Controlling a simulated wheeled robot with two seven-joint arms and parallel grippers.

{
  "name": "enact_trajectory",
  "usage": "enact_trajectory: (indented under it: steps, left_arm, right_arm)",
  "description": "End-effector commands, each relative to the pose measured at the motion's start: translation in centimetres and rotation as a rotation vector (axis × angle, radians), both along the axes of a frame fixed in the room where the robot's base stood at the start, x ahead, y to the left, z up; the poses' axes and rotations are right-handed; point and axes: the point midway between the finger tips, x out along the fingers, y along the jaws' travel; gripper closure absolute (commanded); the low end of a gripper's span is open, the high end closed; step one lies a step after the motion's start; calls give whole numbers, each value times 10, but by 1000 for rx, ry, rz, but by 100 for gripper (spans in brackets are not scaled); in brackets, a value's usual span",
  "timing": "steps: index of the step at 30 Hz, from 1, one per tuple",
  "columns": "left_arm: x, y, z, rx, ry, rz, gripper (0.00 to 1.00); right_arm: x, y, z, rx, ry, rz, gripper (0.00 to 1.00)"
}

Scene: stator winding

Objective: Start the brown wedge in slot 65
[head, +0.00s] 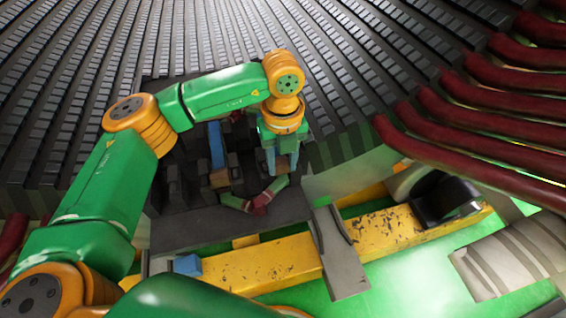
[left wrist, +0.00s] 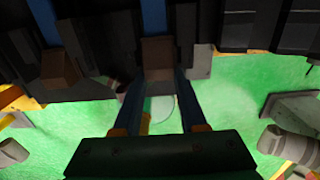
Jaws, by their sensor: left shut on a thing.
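My left gripper (head: 282,158) points down over the dark slotted stator (head: 370,55), near its front edge. In the left wrist view its two fingers (left wrist: 160,88) are closed on a brown wedge (left wrist: 158,54). The held wedge is at the end of a slot with a blue strip (left wrist: 153,16) in it. I cannot tell whether its tip is inside the slot or only in front of it. A second brown wedge (left wrist: 60,68) sits at another blue-lined slot to the left; it also shows in the head view (head: 219,178). No slot number is legible. My right gripper is out of view.
A bent green and dark red piece (head: 260,204) lies below the gripper. Thick dark red bars (head: 480,120) run along the right. A worn yellow beam (head: 270,265) crosses the green floor (head: 400,280), with a grey bracket (head: 338,250) in front.

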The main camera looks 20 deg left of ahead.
Motion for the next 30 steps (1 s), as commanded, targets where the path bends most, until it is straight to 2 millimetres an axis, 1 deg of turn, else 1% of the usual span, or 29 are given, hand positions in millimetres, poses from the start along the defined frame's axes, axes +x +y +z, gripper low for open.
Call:
enact_trajectory:
  steps: [4, 5, 6, 8, 9, 18, 20, 25, 27, 30]
  left_arm:
    - [2, 2, 0, 0, 0, 1, 100]
    - [3, 2, 0, 1, -1, 1, 56]
    - [3, 2, 0, 1, -1, 1, 45]
    - [3, 2, 0, 1, -1, 1, 29]
    - [3, 2, 0, 1, -1, 1, 24]
    - [3, 2, 1, 0, 0, 0, 24]
    - [3, 2, 12, 0, -1, 1, 24]
    - [3, 1, 51, -1, -4, 0, 24]
    - [3, 1, 62, -1, -3, 1, 24]
    - [3, 1, 70, 1, -1, 0, 24]
  right_arm:
    - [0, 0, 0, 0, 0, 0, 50]
    - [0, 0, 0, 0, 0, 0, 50]
    - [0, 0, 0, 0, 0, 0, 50]
    - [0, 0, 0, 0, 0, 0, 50]
    - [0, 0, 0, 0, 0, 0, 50]
    - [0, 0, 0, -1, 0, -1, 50]
    - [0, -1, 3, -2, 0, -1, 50]
    - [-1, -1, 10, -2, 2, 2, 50]
    - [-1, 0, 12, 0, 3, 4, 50]
    - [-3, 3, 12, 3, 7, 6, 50]
